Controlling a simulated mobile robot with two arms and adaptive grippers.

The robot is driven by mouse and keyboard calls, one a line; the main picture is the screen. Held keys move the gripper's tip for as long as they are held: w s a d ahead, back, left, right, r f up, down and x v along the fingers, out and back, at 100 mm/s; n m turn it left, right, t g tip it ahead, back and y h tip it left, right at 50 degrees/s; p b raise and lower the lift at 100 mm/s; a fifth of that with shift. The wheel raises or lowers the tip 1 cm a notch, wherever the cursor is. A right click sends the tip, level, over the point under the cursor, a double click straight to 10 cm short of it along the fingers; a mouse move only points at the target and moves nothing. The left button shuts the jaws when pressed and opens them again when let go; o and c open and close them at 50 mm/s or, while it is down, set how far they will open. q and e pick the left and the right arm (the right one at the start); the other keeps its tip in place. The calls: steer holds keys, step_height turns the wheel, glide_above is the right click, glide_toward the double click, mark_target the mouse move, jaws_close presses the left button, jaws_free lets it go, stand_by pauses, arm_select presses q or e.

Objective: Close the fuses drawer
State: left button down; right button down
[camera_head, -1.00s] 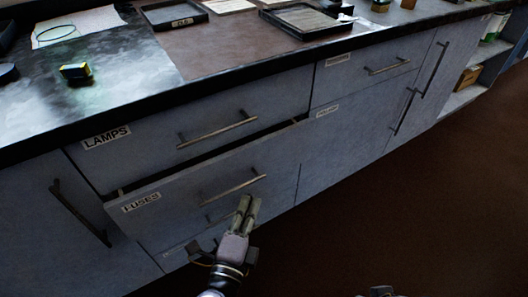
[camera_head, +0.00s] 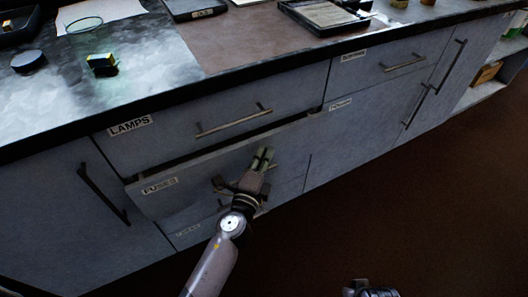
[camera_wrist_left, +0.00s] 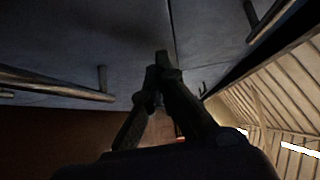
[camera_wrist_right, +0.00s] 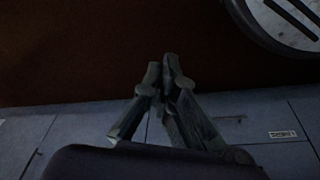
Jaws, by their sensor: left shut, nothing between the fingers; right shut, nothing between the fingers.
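The fuses drawer (camera_head: 200,180) is a grey front with a FUSES label, below the lamps drawer (camera_head: 170,140). It stands slightly out from the cabinet, with a dark gap along its top edge. My left gripper (camera_head: 265,155) is shut and empty, its fingertips at the right part of the drawer front; contact is not clear. The gripper hides most of the drawer's handle. The closed left fingers also show in the left wrist view (camera_wrist_left: 162,68), near grey fronts. My right gripper (camera_wrist_right: 168,72) is shut and empty above the dark floor, away from the drawer.
The countertop (camera_head: 190,85) with its dark edge overhangs the drawers and carries trays and small items. A cabinet door handle (camera_head: 103,193) sticks out at the left. The brown floor (camera_head: 420,200) at the right is clear.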

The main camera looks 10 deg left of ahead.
mark_target(256, 146)
arm_select(q)
steer(key=shift+w+a, duration=0.1)
arm_select(e)
steer(key=shift+f, duration=0.15)
arm_select(q)
steer(key=w+a, duration=0.2)
steer(key=w, duration=0.1)
steer(key=shift+w+a, duration=0.35)
steer(key=shift+a, duration=0.05)
arm_select(e)
steer(key=shift+s+f, duration=0.2)
steer(key=shift+f, duration=0.45)
arm_select(q)
steer(key=shift+r, duration=0.1)
arm_select(e)
steer(key=shift+r, duration=0.1)
